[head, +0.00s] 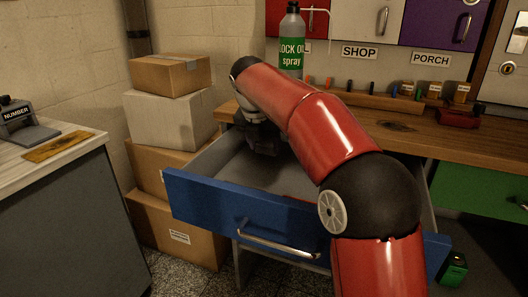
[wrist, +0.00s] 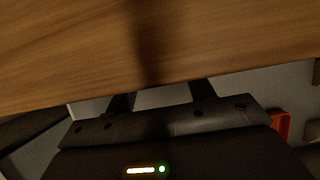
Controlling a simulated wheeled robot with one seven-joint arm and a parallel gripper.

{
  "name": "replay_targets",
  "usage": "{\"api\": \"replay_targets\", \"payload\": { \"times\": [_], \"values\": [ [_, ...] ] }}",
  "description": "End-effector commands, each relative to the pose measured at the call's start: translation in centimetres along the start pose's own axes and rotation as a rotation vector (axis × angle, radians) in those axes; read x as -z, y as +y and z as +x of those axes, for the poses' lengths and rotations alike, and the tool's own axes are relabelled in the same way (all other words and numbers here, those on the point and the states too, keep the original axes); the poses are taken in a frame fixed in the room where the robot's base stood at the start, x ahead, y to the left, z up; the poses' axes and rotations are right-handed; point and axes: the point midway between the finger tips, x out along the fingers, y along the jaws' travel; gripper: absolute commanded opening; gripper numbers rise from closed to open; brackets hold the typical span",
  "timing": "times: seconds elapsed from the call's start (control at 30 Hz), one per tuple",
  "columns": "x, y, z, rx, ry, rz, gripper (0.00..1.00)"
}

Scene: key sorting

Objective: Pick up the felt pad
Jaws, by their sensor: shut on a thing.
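My gripper (head: 264,142) is down in the open blue drawer (head: 245,215), at its back left, close to the workbench edge. In the wrist view, its two dark fingers (wrist: 162,97) stand apart and reach in under the wooden bench top (wrist: 200,45). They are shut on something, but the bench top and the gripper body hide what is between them. I cannot make out the felt pad in either view.
The bench top (head: 395,130) overhangs the drawer's back. A spray bottle (head: 291,45) stands on it. Stacked cardboard boxes (head: 170,118) stand left of the drawer. A red thing (wrist: 281,125) shows at right in the wrist view. My arm hides the drawer's right part.

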Motion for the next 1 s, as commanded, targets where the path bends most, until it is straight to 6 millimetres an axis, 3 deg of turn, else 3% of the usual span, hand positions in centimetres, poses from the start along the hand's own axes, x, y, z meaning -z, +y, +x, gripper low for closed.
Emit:
{"api": "replay_targets", "payload": {
  "times": [0.17,0.47,0.8,1.0],
  "values": [
    [-1.2,0.0,-2.8,-0.001,-0.001,0.0,0.32],
    [2.7,-4.0,-3.7,0.001,-0.002,0.001,0.32],
    [8.8,-10.5,-6.3,0.0,-0.003,0.002,0.32],
    [10.8,-12.8,-7.2,0.0,-0.002,0.0,0.32]
  ]
}}
